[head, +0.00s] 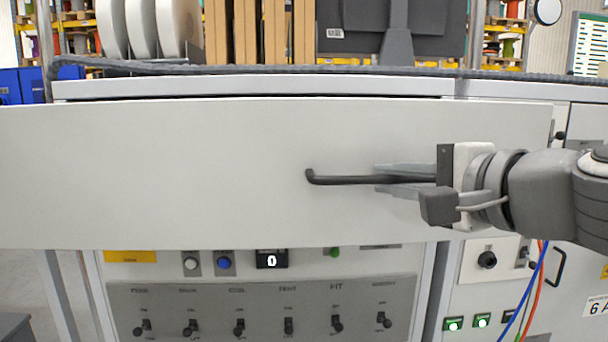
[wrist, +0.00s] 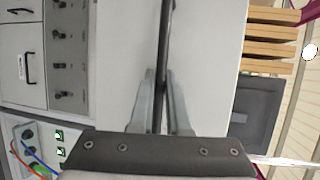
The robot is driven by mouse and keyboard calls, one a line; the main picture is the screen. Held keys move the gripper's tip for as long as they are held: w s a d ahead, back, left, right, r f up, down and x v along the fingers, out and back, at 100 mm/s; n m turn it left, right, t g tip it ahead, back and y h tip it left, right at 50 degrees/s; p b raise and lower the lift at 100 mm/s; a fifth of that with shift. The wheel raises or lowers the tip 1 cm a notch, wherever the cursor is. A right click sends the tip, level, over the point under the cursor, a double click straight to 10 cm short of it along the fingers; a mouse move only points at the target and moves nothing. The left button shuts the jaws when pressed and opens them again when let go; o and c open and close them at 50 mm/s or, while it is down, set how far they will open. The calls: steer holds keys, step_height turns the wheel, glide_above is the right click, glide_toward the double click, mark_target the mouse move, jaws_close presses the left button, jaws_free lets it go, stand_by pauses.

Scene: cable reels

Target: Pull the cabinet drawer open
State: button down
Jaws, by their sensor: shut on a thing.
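The cabinet drawer (head: 180,170) has a wide pale grey front that stands out from the cabinet, with a dark gap above it. Its black bar handle (head: 335,180) runs sideways across the front. My gripper (head: 385,180) comes from the right and its fingers are closed around the right part of the handle. In the wrist view the handle (wrist: 167,50) runs down between the two grey fingers of my gripper (wrist: 161,100), with the drawer front (wrist: 210,60) behind. The right end of the handle is hidden by my gripper.
Below the drawer is a control panel (head: 260,292) with several switches and knobs. Blue and orange cables (head: 536,285) hang at the lower right. On the cabinet top stand white reels (head: 140,28), upright brown boards (head: 260,30) and a dark monitor (head: 430,35).

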steer(key=c, duration=0.9)
jaws_free()
steer(key=p+v, duration=0.2)
steer(key=v, duration=1.5)
steer(key=shift+s+d+r+p, duration=0.1)
steer(key=shift+s+p, duration=0.05)
steer(key=shift+p, duration=0.15)
